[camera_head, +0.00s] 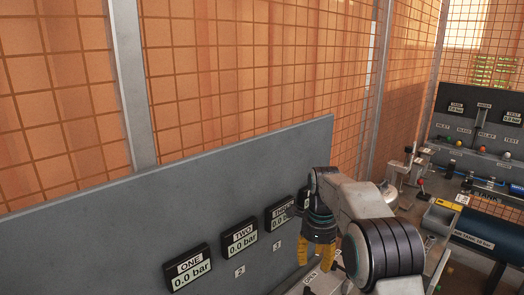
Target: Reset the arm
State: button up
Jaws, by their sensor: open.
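My arm rises from the bottom right of the head view, bent over, with its wrist pointing down. My gripper (318,254) has yellow fingers and hangs open in front of the grey panel (120,232). I see nothing between the fingers, though they are small and partly overlapped by my arm.
The panel carries gauges labelled ONE (188,268), TWO (240,238) and a third (279,213), with 0.0 bar legible on the first two. A blue tank (468,240) and a second dark panel (470,112) stand at right. Orange mesh fencing (250,70) rises behind.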

jog(key=s+f+n, duration=0.1)
jog(key=f+n, duration=0.1)
jog(key=n, duration=0.3)
jog(key=s+f+n, duration=0.1)
jog(key=f+n, duration=0.1)
jog(key=n, duration=0.3)
jog(key=s+f+n, duration=0.1)
jog(key=f+n, duration=0.1)
jog(key=n, duration=0.2)
jog(key=shift+s+d+f+n+g, duration=0.1)
jog(key=shift+s+f+n+g, duration=0.2)
jog(key=shift+s+n+g, duration=0.1)
jog(key=s+d+r+n, duration=0.1)
jog(key=s+r+n, duration=0.25)
jog(key=s, duration=1.05)
jog(key=s+d+r+n, duration=0.1)
jog(key=s+r+n, duration=0.3)
jog(key=s, duration=1)
jog(key=shift+s+d+r+t, duration=0.1)
jog(key=shift+s+r+t, duration=0.15)
jog(key=shift+r+t, duration=0.45)
jog(key=shift+s+d+r+t, duration=0.1)
jog(key=shift+s+r+t, duration=0.1)
jog(key=shift+r+t, duration=0.5)
jog(key=shift+s+d+r+t, duration=0.1)
jog(key=shift+s+r+t, duration=0.15)
jog(key=shift+r+t, duration=0.45)
jog(key=shift+a, duration=0.1)
